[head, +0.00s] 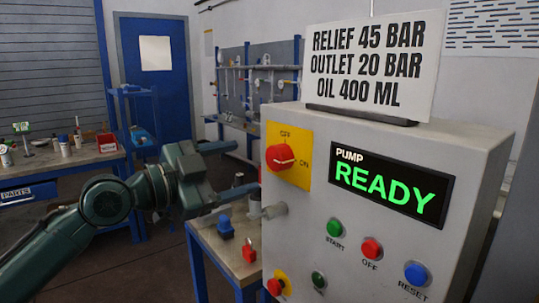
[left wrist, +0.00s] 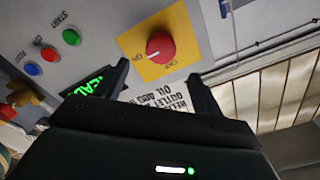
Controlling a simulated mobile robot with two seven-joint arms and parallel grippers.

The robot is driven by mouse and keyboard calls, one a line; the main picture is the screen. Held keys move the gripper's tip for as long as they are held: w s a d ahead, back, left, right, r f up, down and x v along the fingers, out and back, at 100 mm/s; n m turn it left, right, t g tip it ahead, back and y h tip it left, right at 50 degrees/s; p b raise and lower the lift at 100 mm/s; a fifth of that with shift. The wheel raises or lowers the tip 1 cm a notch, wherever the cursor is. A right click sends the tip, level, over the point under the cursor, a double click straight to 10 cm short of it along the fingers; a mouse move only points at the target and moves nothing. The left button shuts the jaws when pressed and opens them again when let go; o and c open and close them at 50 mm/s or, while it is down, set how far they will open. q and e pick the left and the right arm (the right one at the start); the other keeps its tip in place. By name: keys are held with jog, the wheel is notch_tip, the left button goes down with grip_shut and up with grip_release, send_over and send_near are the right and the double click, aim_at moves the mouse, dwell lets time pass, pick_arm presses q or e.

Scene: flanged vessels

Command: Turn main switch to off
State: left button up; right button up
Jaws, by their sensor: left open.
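The main switch is a red rotary knob (head: 281,157) on a yellow plate (head: 304,172), at the upper left of the grey control box front. The plate is marked OFF at the top and ON at the right. The knob's white mark lies roughly level, towards ON. In the left wrist view the knob (left wrist: 160,47) shows beyond and between the fingertips, apart from them. My left gripper (head: 246,167) is open and empty, just left of the box and facing its front. It also shows from behind in the left wrist view (left wrist: 158,71). My right gripper is not in view.
The box also carries a lit READY display (head: 390,188), a green START button (head: 334,227), a red OFF button (head: 371,248) and a blue RESET button (head: 416,273). A sign (head: 372,68) stands on top. A small table (head: 220,247) stands behind my gripper.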

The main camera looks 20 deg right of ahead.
aim_at(273, 158)
pick_arm(q)
jog(key=p+x, duration=0.1)
jog(key=x, duration=0.5)
jog(key=shift+d, duration=0.3)
jog(key=shift+x, duration=0.8)
jog(key=shift+w, duration=0.15)
jog(key=c, duration=1)
